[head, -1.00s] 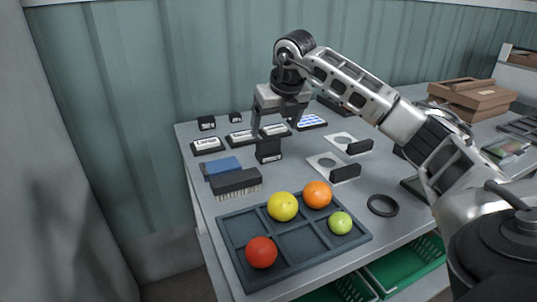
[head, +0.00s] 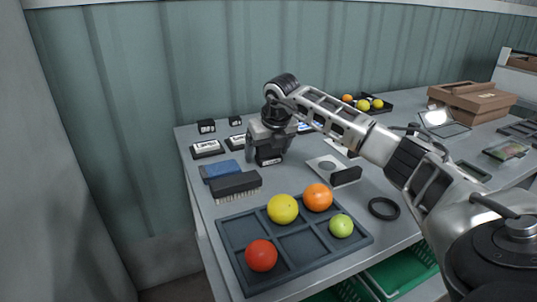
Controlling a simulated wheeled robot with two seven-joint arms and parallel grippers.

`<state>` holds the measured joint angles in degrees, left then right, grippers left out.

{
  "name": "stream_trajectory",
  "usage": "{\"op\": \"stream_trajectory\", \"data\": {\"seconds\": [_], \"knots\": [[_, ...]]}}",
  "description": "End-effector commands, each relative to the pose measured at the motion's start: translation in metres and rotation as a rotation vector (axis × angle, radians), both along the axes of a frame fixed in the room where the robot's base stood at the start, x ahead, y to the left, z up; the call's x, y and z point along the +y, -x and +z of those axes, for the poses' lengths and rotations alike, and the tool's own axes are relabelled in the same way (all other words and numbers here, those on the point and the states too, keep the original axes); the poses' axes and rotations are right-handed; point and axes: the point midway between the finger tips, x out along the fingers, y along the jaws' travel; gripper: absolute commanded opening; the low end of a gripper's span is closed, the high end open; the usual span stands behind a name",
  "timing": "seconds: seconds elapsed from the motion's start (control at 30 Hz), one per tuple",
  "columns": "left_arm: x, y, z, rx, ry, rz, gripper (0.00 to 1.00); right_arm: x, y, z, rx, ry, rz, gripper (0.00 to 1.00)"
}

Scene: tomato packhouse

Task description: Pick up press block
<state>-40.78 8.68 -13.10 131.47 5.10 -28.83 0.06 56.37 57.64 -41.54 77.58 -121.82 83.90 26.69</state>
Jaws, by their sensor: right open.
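A small black block (head: 268,158) with a white label on its front stands upright on the grey table, behind the tray of tomatoes; it looks like the press block. My right gripper (head: 267,151) points down from above with its fingers open on either side of this block. I cannot tell whether the fingers touch it. The block's upper part is partly hidden by the gripper. My left gripper is not in view.
A dark compartment tray (head: 303,243) with several coloured tomatoes is in front. A brush (head: 236,186) and blue sponge-like block (head: 220,168) lie left of the block. A white plate (head: 326,163) and black ring (head: 384,208) lie to the right.

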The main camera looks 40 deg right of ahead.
Motion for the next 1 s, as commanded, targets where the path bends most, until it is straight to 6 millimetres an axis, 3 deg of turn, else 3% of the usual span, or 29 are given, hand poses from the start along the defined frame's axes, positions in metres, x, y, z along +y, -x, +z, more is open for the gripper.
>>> {"op": "stream_trajectory", "data": {"seconds": [0.03,0.17,0.2,0.5,0.67,0.8,1.0], "knots": [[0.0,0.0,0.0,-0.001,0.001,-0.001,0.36,0.0,0.0,0.0,0.0,0.0,0.0,0.75],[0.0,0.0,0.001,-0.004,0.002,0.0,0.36,0.0,0.0,0.0,0.0,0.0,0.0,0.39],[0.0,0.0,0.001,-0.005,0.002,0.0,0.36,0.0,0.0,0.0,0.0,0.0,0.0,0.34],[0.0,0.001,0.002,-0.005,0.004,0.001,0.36,0.0,0.0,0.002,-0.001,0.0,0.0,0.34],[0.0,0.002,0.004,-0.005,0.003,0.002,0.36,0.0,0.0,0.012,-0.002,0.0,0.0,0.34],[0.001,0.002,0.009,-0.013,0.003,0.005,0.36,0.0,-0.001,0.034,-0.005,0.0,0.001,0.34],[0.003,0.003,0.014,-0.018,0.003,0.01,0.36,-0.013,0.033,0.074,-0.005,0.005,-0.002,0.34]]}}
